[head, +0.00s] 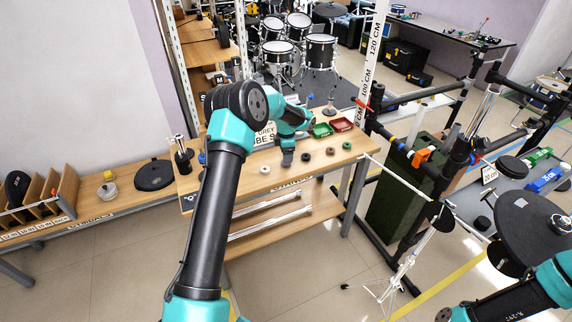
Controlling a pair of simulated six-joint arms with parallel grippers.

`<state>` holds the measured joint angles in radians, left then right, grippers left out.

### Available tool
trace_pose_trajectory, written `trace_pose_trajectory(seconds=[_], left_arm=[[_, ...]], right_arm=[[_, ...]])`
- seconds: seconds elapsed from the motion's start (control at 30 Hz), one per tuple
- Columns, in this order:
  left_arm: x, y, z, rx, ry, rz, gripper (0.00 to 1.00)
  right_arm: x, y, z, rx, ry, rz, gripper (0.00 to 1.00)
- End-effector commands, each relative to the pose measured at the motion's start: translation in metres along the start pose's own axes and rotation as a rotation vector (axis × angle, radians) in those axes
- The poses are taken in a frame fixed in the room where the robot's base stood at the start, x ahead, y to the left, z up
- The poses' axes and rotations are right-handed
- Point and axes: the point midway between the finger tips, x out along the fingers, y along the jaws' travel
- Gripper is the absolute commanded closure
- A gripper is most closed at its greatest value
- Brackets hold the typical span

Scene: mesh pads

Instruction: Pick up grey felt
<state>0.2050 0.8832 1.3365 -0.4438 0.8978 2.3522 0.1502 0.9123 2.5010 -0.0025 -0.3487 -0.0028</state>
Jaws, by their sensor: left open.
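Which one is the grey felt is hard to tell at this size; one may be hidden behind my gripper. My left gripper (287,161) points down over the row, between the brown and the dark felt. It is open, and nothing shows in it. My right arm shows at the lower right, but its gripper is out of view.
A green tray (321,130) and a red tray (341,124) stand behind the row. A sign (265,134) is partly covered by my left arm. A dark round pad (154,175) lies to the left. Black pipe stands (440,175) rise at the right.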

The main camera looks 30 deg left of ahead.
Motion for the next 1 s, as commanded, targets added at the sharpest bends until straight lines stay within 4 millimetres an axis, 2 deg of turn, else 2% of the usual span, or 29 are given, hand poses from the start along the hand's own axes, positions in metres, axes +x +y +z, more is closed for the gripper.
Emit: trace_pose_trajectory(seconds=[0.2,0.37,0.87,1.0], left_arm=[[0.030,0.002,0.004,-0.001,0.001,-0.002,0.27],[0.045,0.002,0.003,-0.001,0.000,0.000,0.27],[0.046,0.002,0.004,0.000,0.000,0.000,0.27],[0.046,0.002,0.004,0.000,0.000,0.000,0.39]], right_arm=[[0.000,0.000,0.000,0.000,0.000,0.000,0.57],[0.000,0.000,0.000,0.000,0.000,0.000,0.57],[0.000,0.000,0.000,0.000,0.000,0.000,0.57],[0.000,0.000,0.000,0.000,0.000,0.000,0.57]])
